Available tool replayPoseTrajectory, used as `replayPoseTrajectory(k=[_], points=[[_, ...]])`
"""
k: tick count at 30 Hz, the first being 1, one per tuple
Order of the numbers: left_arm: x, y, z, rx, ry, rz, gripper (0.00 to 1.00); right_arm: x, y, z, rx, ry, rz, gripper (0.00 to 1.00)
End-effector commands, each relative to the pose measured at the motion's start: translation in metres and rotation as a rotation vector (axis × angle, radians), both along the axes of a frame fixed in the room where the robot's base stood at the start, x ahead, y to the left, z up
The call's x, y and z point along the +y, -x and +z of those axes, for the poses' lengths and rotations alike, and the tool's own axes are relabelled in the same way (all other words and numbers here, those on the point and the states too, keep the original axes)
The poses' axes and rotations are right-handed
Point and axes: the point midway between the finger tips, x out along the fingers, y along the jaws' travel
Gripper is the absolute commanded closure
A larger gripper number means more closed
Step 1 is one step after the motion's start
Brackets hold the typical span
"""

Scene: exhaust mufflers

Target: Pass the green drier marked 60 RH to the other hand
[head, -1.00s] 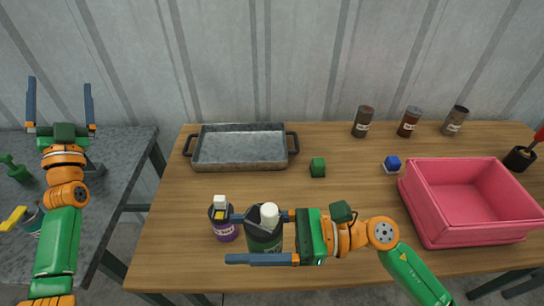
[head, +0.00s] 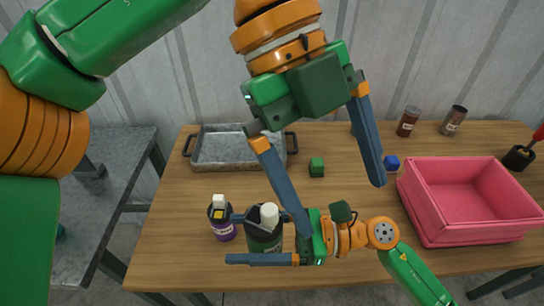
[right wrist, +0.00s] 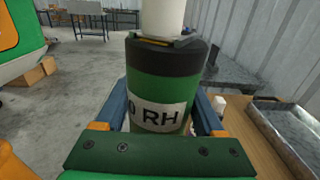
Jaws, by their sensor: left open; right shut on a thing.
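The green drier (head: 262,238) is a dark-topped bottle with a green body and a white cap, near the front of the wooden table. My right gripper (head: 230,238) is shut on it from the right, one finger on each side. In the right wrist view the drier (right wrist: 155,85) stands upright between the fingers, its label reading "0 RH" with the start hidden. My left gripper (head: 342,207) is open and empty, pointing down, high over the table to the right of the drier. Its left finger overlaps the right gripper in the picture.
A purple bottle (head: 223,222) stands close left of the drier. Cans (head: 408,121) stand at the back.

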Motion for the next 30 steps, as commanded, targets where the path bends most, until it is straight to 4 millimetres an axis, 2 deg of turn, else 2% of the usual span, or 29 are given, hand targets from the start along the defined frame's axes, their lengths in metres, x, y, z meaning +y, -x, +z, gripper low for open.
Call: replayPoseTrajectory(k=[1,3,7,11,18,21,25,30], points=[[0.015,-0.009,-0.006,-0.072,-0.165,0.122,0.00,0.000,0.000,0.000,0.000,0.000,0.000,0.92],[0.037,-0.022,-0.009,-0.152,-0.343,0.293,0.00,0.000,0.000,0.000,0.000,0.000,0.000,0.92],[0.059,-0.033,-0.007,-0.233,-0.492,0.475,0.00,0.000,0.000,0.000,0.000,0.000,0.000,0.92],[0.063,-0.035,-0.023,-0.243,-0.513,0.502,0.00,0.000,0.000,0.000,0.000,0.000,0.000,0.92],[0.063,-0.034,-0.084,-0.237,-0.509,0.497,0.00,0.000,0.000,0.000,0.000,0.000,0.000,0.92],[0.062,-0.034,-0.104,-0.236,-0.507,0.496,0.00,0.000,0.000,0.000,0.000,0.000,0.000,0.92],[0.062,-0.034,-0.120,-0.237,-0.505,0.496,0.00,0.000,0.000,0.000,0.000,0.000,0.000,0.92],[0.062,-0.034,-0.125,-0.237,-0.503,0.497,0.00,0.000,0.000,0.000,0.000,0.000,0.000,0.92]])
